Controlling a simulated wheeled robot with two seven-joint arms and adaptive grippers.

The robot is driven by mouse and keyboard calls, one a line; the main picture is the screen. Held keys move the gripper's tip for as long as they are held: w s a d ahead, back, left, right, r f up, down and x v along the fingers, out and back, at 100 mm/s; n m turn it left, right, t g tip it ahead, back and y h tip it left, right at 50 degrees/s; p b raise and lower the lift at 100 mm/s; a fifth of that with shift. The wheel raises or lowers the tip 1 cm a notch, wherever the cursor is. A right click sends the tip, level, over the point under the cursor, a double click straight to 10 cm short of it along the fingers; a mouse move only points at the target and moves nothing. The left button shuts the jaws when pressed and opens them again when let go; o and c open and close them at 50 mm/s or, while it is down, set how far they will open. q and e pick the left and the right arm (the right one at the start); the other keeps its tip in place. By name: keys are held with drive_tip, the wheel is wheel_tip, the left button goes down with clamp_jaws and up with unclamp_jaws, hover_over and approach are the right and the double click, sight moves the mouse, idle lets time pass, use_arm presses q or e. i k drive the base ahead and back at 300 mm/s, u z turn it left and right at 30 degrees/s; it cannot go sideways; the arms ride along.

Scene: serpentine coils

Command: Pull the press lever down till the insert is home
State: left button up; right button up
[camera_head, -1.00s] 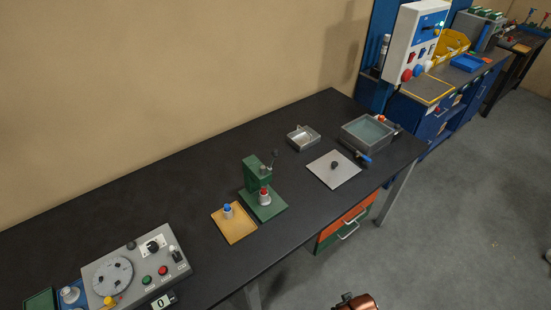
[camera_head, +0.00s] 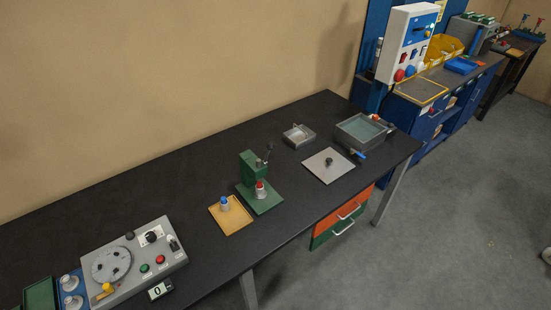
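A green press (camera_head: 249,170) stands near the middle of the dark bench in the head view. Its lever (camera_head: 268,153) has a dark knob and sticks up at the press's right side. A grey piece with a red top (camera_head: 261,189) stands on the press's green base, below the head. Whether the insert is seated in it is too small to tell. A grey piece with a blue top (camera_head: 224,203) stands on a tan mat (camera_head: 236,220) left of the press. Neither of my grippers is in view.
A grey control panel with a dial (camera_head: 130,262) lies at the bench's left. Right of the press are a small metal tray (camera_head: 299,136), a grey plate with a dark knob (camera_head: 324,172) and a water-filled basin (camera_head: 361,131). Drawers (camera_head: 343,216) hang under the bench.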

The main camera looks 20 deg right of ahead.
sight(270, 146)
drive_tip(key=u, duration=0.3)
drive_tip(key=i, duration=0.85)
drive_tip(key=z, duration=0.25)
